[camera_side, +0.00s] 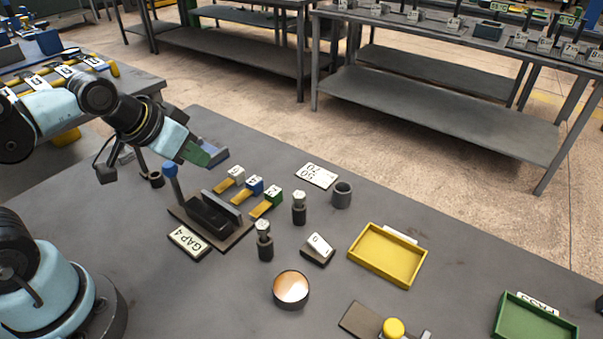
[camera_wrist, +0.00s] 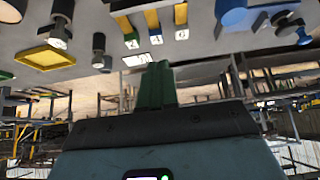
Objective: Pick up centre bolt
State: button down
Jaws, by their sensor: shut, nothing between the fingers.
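Two bolts with pale hex heads stand upright in dark round holders. One bolt (camera_side: 299,197) is behind the other bolt (camera_side: 263,228) in the side view. I cannot tell which is the centre bolt. Both also show upside down at the upper left of the wrist view, as one bolt (camera_wrist: 99,43) and another bolt (camera_wrist: 60,28). My gripper (camera_side: 207,156) has green fingers and is above the back left of the bench, clear of both bolts. In the wrist view its fingers (camera_wrist: 157,70) are together with nothing held.
A dark fixture (camera_side: 210,215) with a blue-topped post and a GAP 4 plate (camera_side: 188,241) stands left of the bolts. Tagged yellow strips (camera_side: 267,206) lie beside it. A grey cup (camera_side: 342,195), yellow tray (camera_side: 360,259) and copper-topped round (camera_side: 291,287) stand nearby.

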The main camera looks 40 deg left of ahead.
jog(key=c, duration=1.8)
grip_release()
jog(key=shift+c, duration=0.2)
jog(key=o, duration=1)
jog(key=n+g, duration=0.6)
jog(key=g, duration=0.1)
send_near(262, 224)
jog(key=shift+w+f, duration=0.1)
jog(key=shift+f, duration=5.05)
